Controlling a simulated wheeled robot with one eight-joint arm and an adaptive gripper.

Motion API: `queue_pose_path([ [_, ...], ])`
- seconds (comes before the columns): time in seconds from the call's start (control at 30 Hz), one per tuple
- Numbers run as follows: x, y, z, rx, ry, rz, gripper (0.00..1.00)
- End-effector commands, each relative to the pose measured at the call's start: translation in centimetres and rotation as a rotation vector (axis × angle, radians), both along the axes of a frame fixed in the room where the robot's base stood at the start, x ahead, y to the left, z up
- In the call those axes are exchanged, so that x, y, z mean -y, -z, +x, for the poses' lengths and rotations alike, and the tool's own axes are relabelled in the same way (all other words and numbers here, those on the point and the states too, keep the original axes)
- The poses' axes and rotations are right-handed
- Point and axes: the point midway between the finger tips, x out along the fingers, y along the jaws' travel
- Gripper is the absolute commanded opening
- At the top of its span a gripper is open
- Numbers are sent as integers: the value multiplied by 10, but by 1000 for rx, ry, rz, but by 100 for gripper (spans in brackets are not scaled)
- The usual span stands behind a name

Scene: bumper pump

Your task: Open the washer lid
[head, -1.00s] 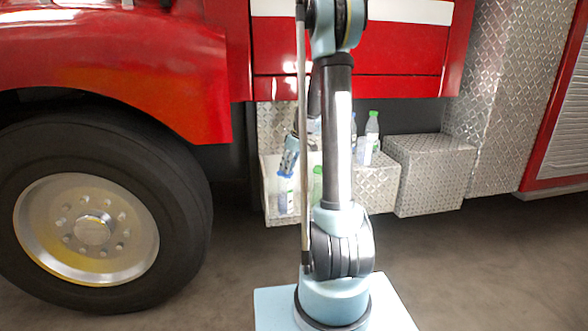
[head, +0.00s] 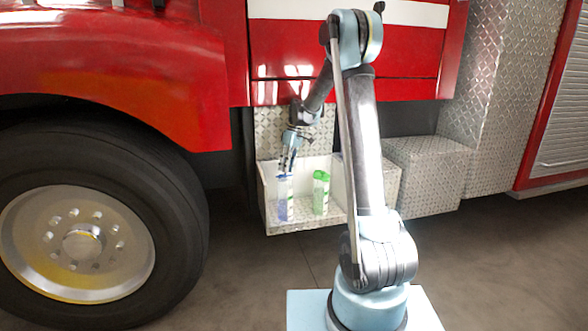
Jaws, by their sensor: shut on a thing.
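I cannot make out a washer lid for certain in the head view. My gripper (head: 285,168) points down over the open metal box and is shut on the top of a clear bottle with a blue top (head: 284,207). This bottle stands upright, or nearly so, at the left of the box. The fingers partly hide its top, and I cannot tell whether it touches the box floor.
The diamond-plate box (head: 298,226) also holds a green-capped bottle (head: 321,192), just right of the held one. My arm hides the box's right part. A closed metal step (head: 425,172) stands at right, a large tire (head: 165,215) at left, red truck panels (head: 400,92) above.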

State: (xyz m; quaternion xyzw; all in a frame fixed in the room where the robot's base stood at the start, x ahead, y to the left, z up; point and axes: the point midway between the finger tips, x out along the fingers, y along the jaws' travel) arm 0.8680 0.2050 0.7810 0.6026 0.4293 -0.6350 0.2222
Motion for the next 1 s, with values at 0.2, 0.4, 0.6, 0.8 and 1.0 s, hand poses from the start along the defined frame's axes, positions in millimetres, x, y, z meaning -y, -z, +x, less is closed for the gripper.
queue_pose_path([
  [0.2,-1,0,2,3,0,1,0],
  [0.4,-2,0,1,2,0,1,40],
  [0.6,-2,0,0,2,-2,1,40],
  [0.8,-1,-6,1,1,-2,1,40],
  [1.0,7,-34,6,1,0,1,40],
])
